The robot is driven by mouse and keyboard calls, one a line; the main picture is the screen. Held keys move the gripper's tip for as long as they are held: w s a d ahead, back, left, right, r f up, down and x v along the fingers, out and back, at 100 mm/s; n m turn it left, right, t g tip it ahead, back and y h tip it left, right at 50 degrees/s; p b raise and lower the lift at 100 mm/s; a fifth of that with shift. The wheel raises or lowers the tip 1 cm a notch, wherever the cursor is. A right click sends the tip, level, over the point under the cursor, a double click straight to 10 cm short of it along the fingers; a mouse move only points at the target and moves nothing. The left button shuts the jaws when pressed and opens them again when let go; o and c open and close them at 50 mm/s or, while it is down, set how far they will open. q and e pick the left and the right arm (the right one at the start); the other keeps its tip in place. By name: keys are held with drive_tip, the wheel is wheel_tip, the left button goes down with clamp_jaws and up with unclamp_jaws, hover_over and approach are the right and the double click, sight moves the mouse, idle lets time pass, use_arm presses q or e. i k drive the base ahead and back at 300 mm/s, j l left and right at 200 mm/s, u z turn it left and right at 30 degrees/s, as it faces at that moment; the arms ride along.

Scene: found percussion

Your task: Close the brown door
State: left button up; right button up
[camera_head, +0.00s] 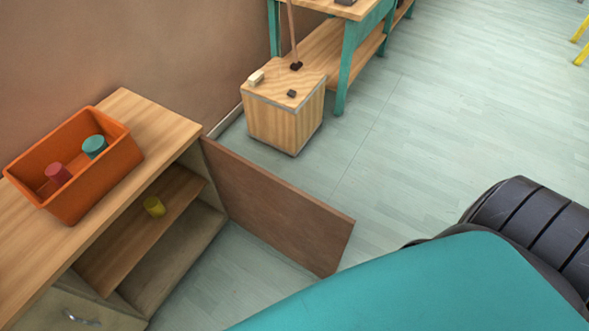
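The brown door (278,206) is a flat wooden panel hinged at the right end of a low cabinet (165,127). It stands wide open, swung out over the floor to the right. Neither of my grippers is in view.
An orange bin (97,194) on the cabinet top holds a red piece (58,173) and a teal piece (95,146). A wooden box (284,121) and a teal-legged table (345,62) stand beyond the door. The pale floor (440,110) right of them is clear.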

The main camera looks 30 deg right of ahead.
sight(315, 234)
drive_tip(key=k+l+u, duration=0.3)
drive_tip(key=l, duration=0.3)
drive_tip(key=k+l+u, duration=0.3)
drive_tip(key=k+l, duration=0.2)
drive_tip(key=l+u, duration=0.2)
drive_tip(key=l, duration=0.35)
drive_tip(key=k+l+u, duration=0.15)
drive_tip(key=l, duration=0.35)
drive_tip(key=l+u, duration=0.2)
drive_tip(key=l, duration=0.35)
drive_tip(key=l+u, duration=0.15)
drive_tip(key=l, duration=0.45)
drive_tip(key=k+l+u, duration=0.1)
drive_tip(key=l, duration=0.45)
drive_tip(key=k, duration=0.2)
drive_tip(key=i+z, duration=0.2)
drive_tip(key=z, duration=0.2)
